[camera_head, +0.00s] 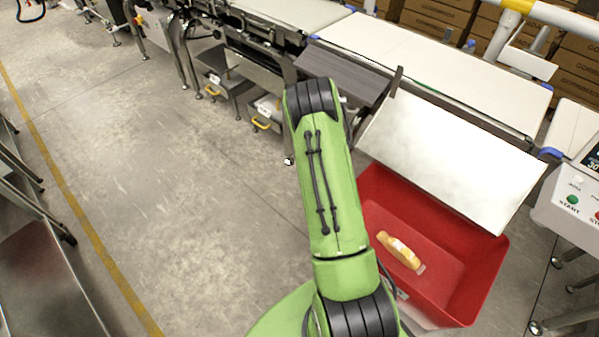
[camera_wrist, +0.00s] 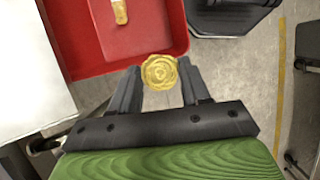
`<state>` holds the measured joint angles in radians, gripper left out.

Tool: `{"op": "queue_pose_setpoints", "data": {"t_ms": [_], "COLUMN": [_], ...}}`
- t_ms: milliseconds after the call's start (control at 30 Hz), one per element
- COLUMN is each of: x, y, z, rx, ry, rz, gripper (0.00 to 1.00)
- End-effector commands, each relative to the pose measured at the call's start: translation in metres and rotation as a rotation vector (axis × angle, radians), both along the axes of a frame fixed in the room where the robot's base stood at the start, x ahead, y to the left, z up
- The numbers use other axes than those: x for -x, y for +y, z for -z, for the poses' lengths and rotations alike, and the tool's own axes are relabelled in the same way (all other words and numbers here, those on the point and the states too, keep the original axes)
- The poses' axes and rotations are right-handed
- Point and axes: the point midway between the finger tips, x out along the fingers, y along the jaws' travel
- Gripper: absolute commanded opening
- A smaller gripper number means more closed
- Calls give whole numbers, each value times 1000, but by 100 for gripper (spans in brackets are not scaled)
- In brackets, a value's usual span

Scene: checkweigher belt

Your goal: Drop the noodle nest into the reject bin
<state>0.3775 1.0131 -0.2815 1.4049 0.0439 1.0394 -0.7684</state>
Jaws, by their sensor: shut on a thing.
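The noodle nest (camera_wrist: 160,72) is a round yellow coil in the wrist view. My gripper (camera_wrist: 160,76) is shut on it, with one dark finger on each side. The reject bin (camera_wrist: 187,30) is a red open box beyond the nest in the wrist view. The nest shows against the bin's near rim and the floor beside it. In the head view the reject bin (camera_head: 480,285) stands at the lower right, below the sloping chute. My gripper and the nest are hidden behind my green arm there.
A yellowish wrapped item (camera_head: 400,251) lies on the bin floor and also shows in the wrist view (camera_wrist: 119,12). A pale metal chute (camera_head: 450,155) slopes above the bin. The conveyor belt (camera_head: 430,60) runs behind it. Open concrete floor (camera_head: 170,170) lies to the left.

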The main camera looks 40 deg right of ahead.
Motion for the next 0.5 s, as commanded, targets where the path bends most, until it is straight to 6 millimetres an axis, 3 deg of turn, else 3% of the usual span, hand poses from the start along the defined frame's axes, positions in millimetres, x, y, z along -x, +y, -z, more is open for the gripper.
{"op": "queue_pose_setpoints", "data": {"t_ms": [33, 200, 400, 500], "x": [18, 78, 164, 203], "y": [-23, -88, -147, -165], "z": [10, 24, 37, 41], "rx": [2, 1, 1, 1], "ry": [2, 2, 1, 0], "rz": [-4, -60, -124, -154], "gripper": [18, 18, 18, 18]}}
